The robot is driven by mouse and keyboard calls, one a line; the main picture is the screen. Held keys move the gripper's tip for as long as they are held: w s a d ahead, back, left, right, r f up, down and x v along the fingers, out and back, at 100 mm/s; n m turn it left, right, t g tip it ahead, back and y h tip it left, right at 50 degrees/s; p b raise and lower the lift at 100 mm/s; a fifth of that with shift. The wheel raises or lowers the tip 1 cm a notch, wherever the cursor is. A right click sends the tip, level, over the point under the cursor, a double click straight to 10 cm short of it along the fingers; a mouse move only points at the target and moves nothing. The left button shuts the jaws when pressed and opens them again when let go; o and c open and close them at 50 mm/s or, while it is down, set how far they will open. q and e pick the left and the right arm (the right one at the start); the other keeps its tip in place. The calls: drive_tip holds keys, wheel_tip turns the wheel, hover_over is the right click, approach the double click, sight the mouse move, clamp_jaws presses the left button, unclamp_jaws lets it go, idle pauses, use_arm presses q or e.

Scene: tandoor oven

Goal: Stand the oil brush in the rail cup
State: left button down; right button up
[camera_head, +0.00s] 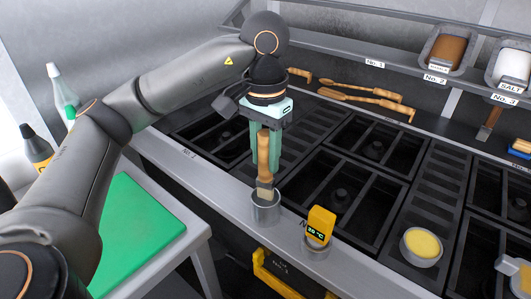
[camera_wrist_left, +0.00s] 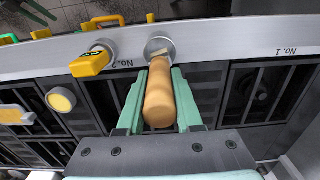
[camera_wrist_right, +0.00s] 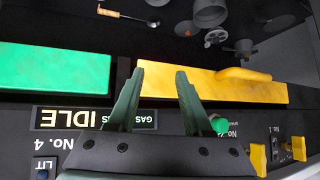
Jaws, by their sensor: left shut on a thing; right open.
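The oil brush (camera_head: 263,155) has a wooden handle and hangs upright, bristles down, in my left gripper (camera_head: 265,150). The left gripper is shut on the handle. The brush's lower end is at the mouth of the grey metal rail cup (camera_head: 266,209) on the front rail; whether it touches the bottom is hidden. In the left wrist view the handle (camera_wrist_left: 159,95) lies between the fingers, with the rail cup (camera_wrist_left: 159,47) just beyond it. My right gripper (camera_wrist_right: 158,75) is open and empty in the right wrist view, in front of a yellow board.
A yellow thermometer (camera_head: 320,225) stands in a holder right of the cup. A green board (camera_head: 135,230) lies on the side table at left. Wooden-handled tools (camera_head: 365,95) lie at the back. A bowl of yellow contents (camera_head: 422,245) sits on the grill at right.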

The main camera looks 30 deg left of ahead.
sight(266, 177)
use_arm(q)
drive_tip(key=shift+f+b, duration=0.5)
drive_tip(key=shift+f, duration=0.2)
use_arm(e)
drive_tip(key=shift+a+f, duration=0.1)
drive_tip(key=shift+f, duration=0.4)
use_arm(q)
drive_tip(key=shift+f+b, duration=0.45)
drive_tip(key=shift+f, duration=0.05)
use_arm(e)
drive_tip(key=shift+w+a, duration=0.3)
use_arm(q)
drive_tip(key=shift+f, duration=0.3)
use_arm(e)
drive_tip(key=shift+a+f, duration=0.2)
drive_tip(key=shift+f, duration=0.05)
use_arm(q)
drive_tip(key=shift+f+b, duration=0.45)
drive_tip(key=shift+b, duration=0.15)
use_arm(e)
drive_tip(key=shift+w+a+f, duration=0.1)
drive_tip(key=shift+w+f, duration=0.1)
drive_tip(key=shift+f, duration=0.05)
use_arm(q)
drive_tip(key=shift+f+b, duration=0.85)
drive_tip(key=shift+f, duration=0.15)
use_arm(e)
drive_tip(key=shift+a+f+y, duration=0.3)
drive_tip(key=shift+a+f, duration=0.1)
drive_tip(key=shift+f, duration=0.1)
